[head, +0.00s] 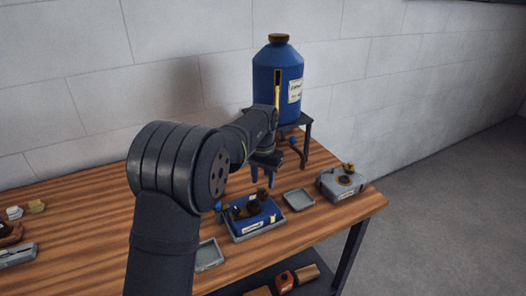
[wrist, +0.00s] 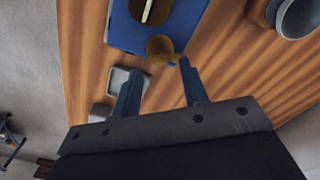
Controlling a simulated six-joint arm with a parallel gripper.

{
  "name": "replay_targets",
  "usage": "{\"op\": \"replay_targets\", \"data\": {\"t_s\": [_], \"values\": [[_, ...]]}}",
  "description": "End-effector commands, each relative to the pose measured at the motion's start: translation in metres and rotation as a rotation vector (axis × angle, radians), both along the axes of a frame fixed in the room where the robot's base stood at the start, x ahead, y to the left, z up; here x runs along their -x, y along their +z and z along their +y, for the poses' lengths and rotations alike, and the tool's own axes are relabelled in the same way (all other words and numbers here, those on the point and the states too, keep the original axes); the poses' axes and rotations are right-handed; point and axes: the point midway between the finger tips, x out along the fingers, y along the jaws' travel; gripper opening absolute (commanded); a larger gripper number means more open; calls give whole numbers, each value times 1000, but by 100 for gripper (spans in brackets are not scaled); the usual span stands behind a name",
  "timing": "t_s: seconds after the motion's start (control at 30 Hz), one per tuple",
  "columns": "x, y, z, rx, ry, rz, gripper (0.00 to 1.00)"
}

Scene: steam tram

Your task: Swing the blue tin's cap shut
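The blue tin (head: 269,211) lies in a shallow grey tray on the bench, with a pale label and dark brown parts on its top. Its brown cap (head: 262,195) stands up at the side nearest my gripper; it looks swung open. In the wrist view, the blue tin (wrist: 124,36) is cut off by the top edge, and the round brown cap (wrist: 160,48) shows just beyond my fingertips, between them. My gripper (head: 263,180) points down, just behind and above the tin. Its two fingers (wrist: 157,75) are apart with nothing between them. Contact with the cap cannot be told.
A large blue drum (head: 265,85) on a dark stand rises behind my gripper. An empty grey tray (head: 298,200) and a grey tin (head: 335,190) are to the right. Another tray (head: 209,255) is front left. Bare wood (head: 85,220) lies farther left.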

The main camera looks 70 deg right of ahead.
Motion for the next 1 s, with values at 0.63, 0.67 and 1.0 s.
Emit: {"op": "replay_targets", "data": {"t_s": [0.63,0.67,1.0], "values": [[0,133,0,0,0,0,40],[0,135,0,0,0,0,40],[0,141,0,-1,0,0,40]]}}
